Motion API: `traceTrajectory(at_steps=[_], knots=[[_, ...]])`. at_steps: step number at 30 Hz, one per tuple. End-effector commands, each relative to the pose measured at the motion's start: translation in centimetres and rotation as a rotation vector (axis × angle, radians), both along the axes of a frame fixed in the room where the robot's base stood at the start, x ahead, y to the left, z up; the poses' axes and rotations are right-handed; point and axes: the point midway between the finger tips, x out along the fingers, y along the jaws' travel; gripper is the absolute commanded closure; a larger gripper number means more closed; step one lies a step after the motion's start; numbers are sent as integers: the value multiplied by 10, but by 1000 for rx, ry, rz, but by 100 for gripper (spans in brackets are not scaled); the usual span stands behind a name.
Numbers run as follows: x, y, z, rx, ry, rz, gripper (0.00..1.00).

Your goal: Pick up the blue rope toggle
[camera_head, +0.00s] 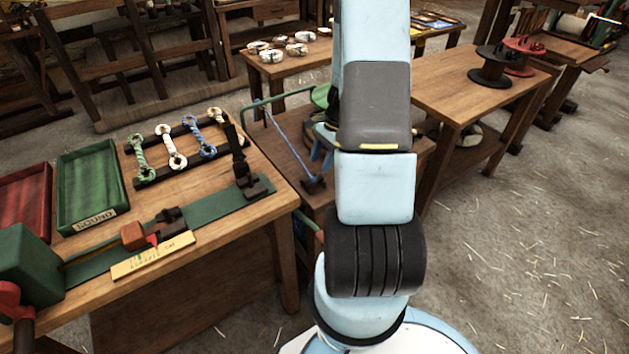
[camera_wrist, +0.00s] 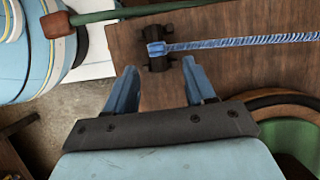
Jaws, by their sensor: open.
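A blue rope (camera_wrist: 240,42) runs across a brown wooden board in the wrist view. In the head view the blue rope (camera_head: 284,143) slants down from a green rail to the dark toggle (camera_head: 313,184) on the low bench. My gripper (camera_wrist: 161,73) has its two blue fingers spread, with the toggle showing between and just beyond the tips; I cannot tell the height gap. In the head view my gripper (camera_head: 322,153) shows partly behind my arm, above the bench.
The green rail (camera_head: 283,98) stands along the low bench (camera_head: 283,142). The left table (camera_head: 262,223) holds a rack with several rope pieces, one blue (camera_head: 199,137), and a green tray (camera_head: 115,178). A bench with dark and red spools (camera_head: 490,68) stands right. Open floor lies right.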

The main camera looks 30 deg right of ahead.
Motion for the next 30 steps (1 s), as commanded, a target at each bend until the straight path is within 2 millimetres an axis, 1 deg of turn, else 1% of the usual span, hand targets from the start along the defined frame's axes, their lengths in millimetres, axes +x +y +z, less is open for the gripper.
traceTrajectory(at_steps=[7, 12, 16, 20, 26, 30], knots=[[-2, 7, -14, 1, 2, 0, 46], [-5, 18, -35, 2, 2, 0, 46], [-4, 22, -47, 1, 2, -2, 46], [-4, 25, -52, -1, -1, -1, 46], [-4, 25, -52, -1, -1, 0, 46], [-4, 25, -52, -1, -1, -1, 57]])
